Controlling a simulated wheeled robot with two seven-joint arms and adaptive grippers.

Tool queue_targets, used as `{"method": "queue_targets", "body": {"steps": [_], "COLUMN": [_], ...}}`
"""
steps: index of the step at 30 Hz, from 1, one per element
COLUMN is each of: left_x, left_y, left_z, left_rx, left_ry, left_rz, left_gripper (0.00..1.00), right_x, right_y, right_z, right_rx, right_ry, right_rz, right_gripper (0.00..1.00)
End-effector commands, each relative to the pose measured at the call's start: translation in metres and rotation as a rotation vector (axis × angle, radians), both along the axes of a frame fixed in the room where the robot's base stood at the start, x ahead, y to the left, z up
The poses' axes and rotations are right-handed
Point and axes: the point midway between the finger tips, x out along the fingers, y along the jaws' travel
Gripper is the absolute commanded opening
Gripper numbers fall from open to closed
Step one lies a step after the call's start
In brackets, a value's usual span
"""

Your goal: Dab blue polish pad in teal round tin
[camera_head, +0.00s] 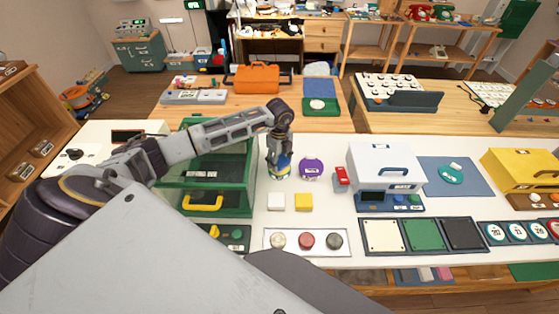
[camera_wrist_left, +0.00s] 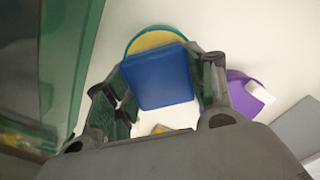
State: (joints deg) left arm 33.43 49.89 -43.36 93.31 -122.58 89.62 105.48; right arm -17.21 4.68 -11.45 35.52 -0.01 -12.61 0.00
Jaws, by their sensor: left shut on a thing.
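My left gripper (camera_head: 279,158) points down over the white table and is shut on the blue polish pad (camera_wrist_left: 158,78). In the left wrist view the square blue pad sits between the fingers of my left gripper (camera_wrist_left: 160,88). The teal round tin (camera_wrist_left: 132,47), with a yellow inside, shows just beyond and partly behind the pad. I cannot tell whether the pad touches it. In the head view the gripper hides much of the tin (camera_head: 283,174). My right gripper is not in view.
A purple round tin (camera_head: 311,168) stands right of the gripper, with a red block (camera_head: 341,178) beside it. White (camera_head: 276,202) and yellow (camera_head: 303,202) square pads lie in front. A green glass-fronted case (camera_head: 212,180) stands close on the left, and a white machine (camera_head: 387,165) to the right.

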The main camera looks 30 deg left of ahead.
Motion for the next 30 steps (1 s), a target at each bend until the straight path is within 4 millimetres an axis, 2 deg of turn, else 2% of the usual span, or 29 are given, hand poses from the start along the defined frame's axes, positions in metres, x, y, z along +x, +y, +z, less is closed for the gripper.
{"method": "queue_targets", "body": {"steps": [30], "left_x": [0.0], "left_y": [0.0], "left_z": [-0.006], "left_rx": [0.0], "left_ry": [0.0], "left_rz": [0.0], "left_gripper": [0.35], "right_x": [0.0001], "right_y": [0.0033], "right_z": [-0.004], "right_rx": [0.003], "right_ry": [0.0], "right_rz": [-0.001], "right_gripper": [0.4]}}
